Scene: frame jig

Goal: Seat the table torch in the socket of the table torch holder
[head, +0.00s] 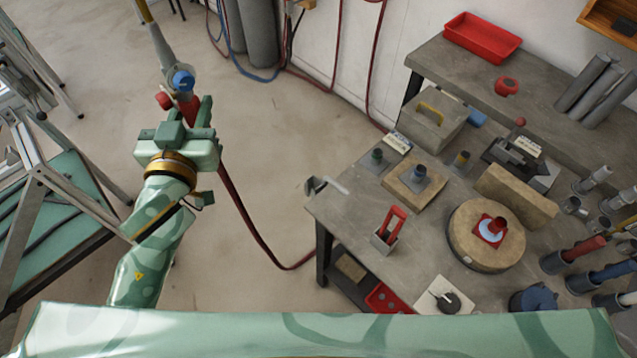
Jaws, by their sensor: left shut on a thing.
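The torch (182,81) is in my left gripper (190,118), at the upper left of the head view. It has a red grip, a blue knob and a grey tapering body, with a yellow part running out of the top of the picture. My left gripper is shut on it near the red grip, above open floor and well left of the workbench. A small metal bracket (325,185) juts from the bench's left corner; it may be the torch holder, but I cannot tell for sure. Its socket is not clear. My right gripper is out of view.
The workbench (340,208) carries a red-framed grey block (388,232), a round wooden block (470,258), a vise (515,152) and several tubes. A dark red hose (247,221) hangs between my left arm and the bench. A green-topped stand (60,215) is at left.

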